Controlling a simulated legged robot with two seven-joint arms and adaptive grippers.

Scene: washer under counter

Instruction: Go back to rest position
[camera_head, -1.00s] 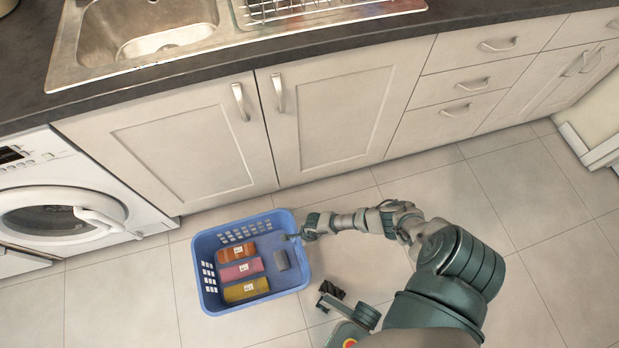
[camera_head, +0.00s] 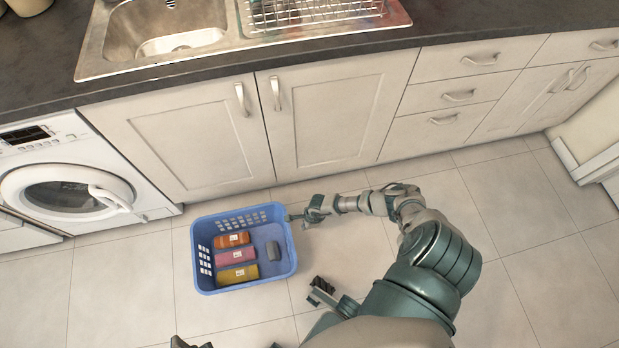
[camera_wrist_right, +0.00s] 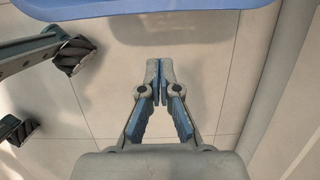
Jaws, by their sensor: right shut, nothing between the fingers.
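My right gripper (camera_head: 295,216) is shut and empty at the right rim of the blue laundry basket (camera_head: 285,272). In the right wrist view the two fingertips (camera_wrist_right: 157,82) meet, with floor behind them. The basket's blue rim (camera_wrist_right: 150,14) runs along the top of that view, apart from the fingertips. My right arm reaches up from the bottom right of the head view. I cannot make out my left gripper; small parts at the bottom edge are too cut off to identify.
Floor (camera_head: 510,210) is clear right.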

